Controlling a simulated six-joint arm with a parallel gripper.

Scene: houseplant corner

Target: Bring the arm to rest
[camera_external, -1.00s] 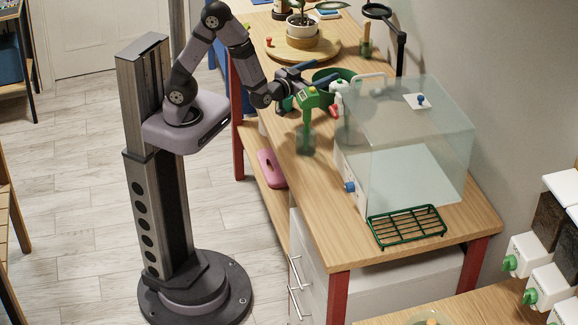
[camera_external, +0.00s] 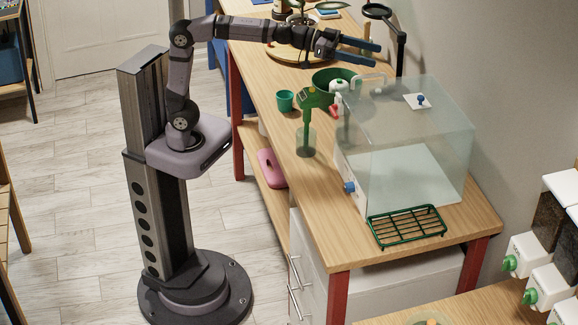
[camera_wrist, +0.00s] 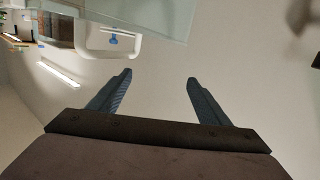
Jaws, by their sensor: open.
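My gripper (camera_external: 372,54) is open and empty, held up above the far part of the wooden bench (camera_external: 292,170), with its fingers pointing right toward the wall. In the wrist view my gripper's two blue fingers (camera_wrist: 159,88) are spread apart with only pale wall between them. My arm reaches out level from its column, above the turntable and potted plant. A part of the plant is hidden behind my arm.
A small green cup (camera_external: 286,101), a green-headed tool in a clear holder (camera_external: 306,142) and a green bowl (camera_external: 335,79) stand on the bench below. A clear box (camera_external: 410,135), a green rack (camera_external: 406,226) and a black-armed ring stand (camera_external: 401,50) are nearby.

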